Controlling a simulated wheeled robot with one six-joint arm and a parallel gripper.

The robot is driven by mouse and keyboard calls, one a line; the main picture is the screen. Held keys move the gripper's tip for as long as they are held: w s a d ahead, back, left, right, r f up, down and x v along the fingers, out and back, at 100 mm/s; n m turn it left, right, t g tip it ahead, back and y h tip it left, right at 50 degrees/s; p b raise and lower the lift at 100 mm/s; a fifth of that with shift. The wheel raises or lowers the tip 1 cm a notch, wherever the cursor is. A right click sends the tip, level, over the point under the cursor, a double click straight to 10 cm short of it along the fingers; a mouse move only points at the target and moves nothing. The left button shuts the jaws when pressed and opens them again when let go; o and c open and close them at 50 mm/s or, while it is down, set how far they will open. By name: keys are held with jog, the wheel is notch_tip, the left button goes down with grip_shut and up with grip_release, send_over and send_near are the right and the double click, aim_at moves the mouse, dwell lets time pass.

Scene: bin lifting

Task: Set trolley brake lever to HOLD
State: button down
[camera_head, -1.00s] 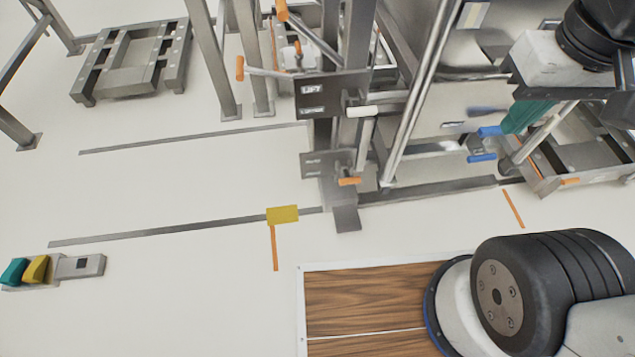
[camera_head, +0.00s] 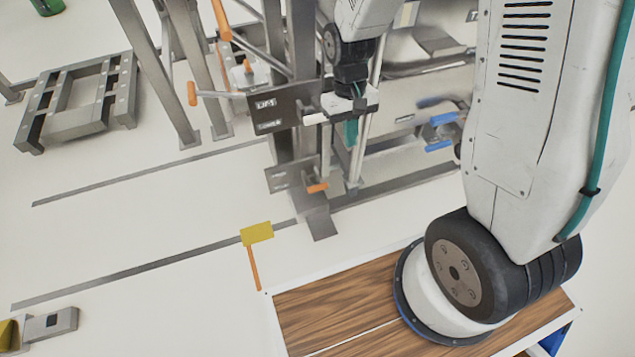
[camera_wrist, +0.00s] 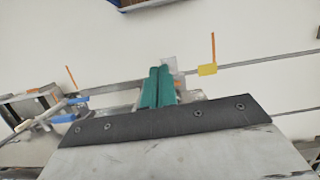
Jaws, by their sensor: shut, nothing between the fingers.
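My gripper (camera_head: 350,134) has green fingers and hangs in front of the metal post, just right of the dark LIFT plate (camera_head: 285,108). In the wrist view its fingers (camera_wrist: 158,88) lie side by side, shut and empty. A lever with a pale grip (camera_head: 315,118) juts from the LIFT plate near the fingers; I cannot tell whether they touch. Below it, a smaller grey plate (camera_head: 283,177) carries a short orange-tipped lever (camera_head: 317,187). Its lettering is too small to read. I cannot tell which lever is the trolley brake, and no HOLD mark is legible.
Blue handles (camera_head: 440,119) stand right of the post. Floor rails (camera_head: 150,262) run left past a yellow block (camera_head: 257,233). A grey frame (camera_head: 80,98) lies at the far left. An orange-ended bar (camera_head: 192,93) sticks out left. Open floor lies at left.

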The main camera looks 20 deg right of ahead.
jog(key=w+f+t, duration=0.1)
jog(key=w+f, duration=0.3)
jog(key=f, duration=1)
jog(key=w+f+t, duration=0.2)
jog(key=w+f, duration=0.2)
jog(key=f, duration=1)
jog(key=t, duration=0.5)
send_over(316, 185)
notch_tip(316, 185, down, 13)
jog(key=shift+s+d+f, duration=0.1)
jog(key=shift+s, duration=0.05)
jog(key=f, duration=0.3)
jog(key=shift+s+f, duration=0.2)
jog(key=shift+s, duration=0.15)
jog(key=shift+s+f, duration=0.15)
jog(key=shift+f, duration=0.3)
jog(key=shift+s+f, duration=0.1)
